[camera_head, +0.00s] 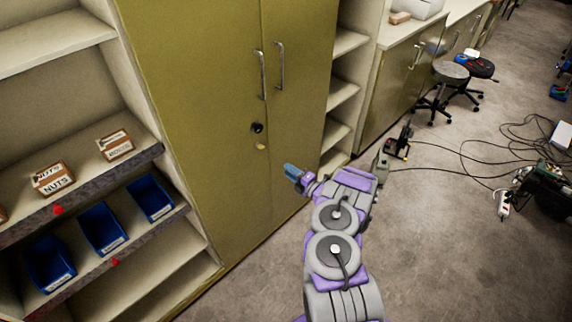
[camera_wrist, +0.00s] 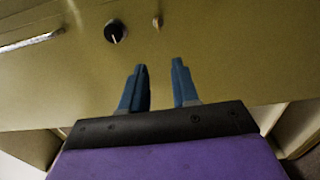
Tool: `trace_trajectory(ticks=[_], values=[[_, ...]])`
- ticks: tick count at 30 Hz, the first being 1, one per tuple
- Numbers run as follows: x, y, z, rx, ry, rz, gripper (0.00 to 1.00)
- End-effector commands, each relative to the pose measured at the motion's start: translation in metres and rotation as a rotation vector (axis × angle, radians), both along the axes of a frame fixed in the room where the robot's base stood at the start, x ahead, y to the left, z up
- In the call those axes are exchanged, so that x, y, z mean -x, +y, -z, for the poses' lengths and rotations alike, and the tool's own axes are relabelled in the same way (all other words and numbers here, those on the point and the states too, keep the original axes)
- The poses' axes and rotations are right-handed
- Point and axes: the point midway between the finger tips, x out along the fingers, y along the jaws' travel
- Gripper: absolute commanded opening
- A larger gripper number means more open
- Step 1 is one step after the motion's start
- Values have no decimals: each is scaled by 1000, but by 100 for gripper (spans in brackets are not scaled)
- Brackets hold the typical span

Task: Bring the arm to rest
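My gripper (camera_head: 292,171) is at the end of my purple and grey arm, which reaches forward in the head view. The gripper is in front of the yellow-green cabinet (camera_head: 215,90), to the right of and below its lock. In the wrist view my gripper (camera_wrist: 159,88) shows two blue fingers standing apart with nothing between them. Beyond the fingertips is the cabinet door (camera_wrist: 220,50) with a black round knob (camera_wrist: 115,31) and a small key-like piece (camera_wrist: 157,21). I cannot tell the exact gap between fingertips and door.
Open shelves (camera_head: 60,230) at the left hold blue bins (camera_head: 101,228) and small boxes labelled as nuts (camera_head: 52,179). Stools (camera_head: 450,75) stand at the back right. Cables (camera_head: 470,160) and equipment lie on the floor at right. The grey floor (camera_head: 440,240) right of my arm is clear.

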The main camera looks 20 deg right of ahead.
Motion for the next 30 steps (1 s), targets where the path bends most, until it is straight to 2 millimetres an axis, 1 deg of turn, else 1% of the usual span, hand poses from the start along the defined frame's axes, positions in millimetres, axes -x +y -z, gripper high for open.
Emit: trace_trajectory(ticks=[7, 10, 14, 15, 18, 20, 21, 25, 29, 30], values=[[-2, 0, -2, -3, 3, 3, 30], [-12, 1, -10, -15, 24, 18, 30], [-35, 6, -31, -58, 87, 65, 30], [-44, 8, -41, -74, 112, 82, 30], [-60, 13, -62, -122, 185, 132, 30], [-66, 17, -73, -153, 233, 161, 30], [-70, 20, -83, -174, 261, 179, 30], [-76, 31, -107, -240, 364, 242, 30], [-72, 44, -131, -305, 469, 305, 30], [-69, 48, -140, -326, 499, 324, 30]])
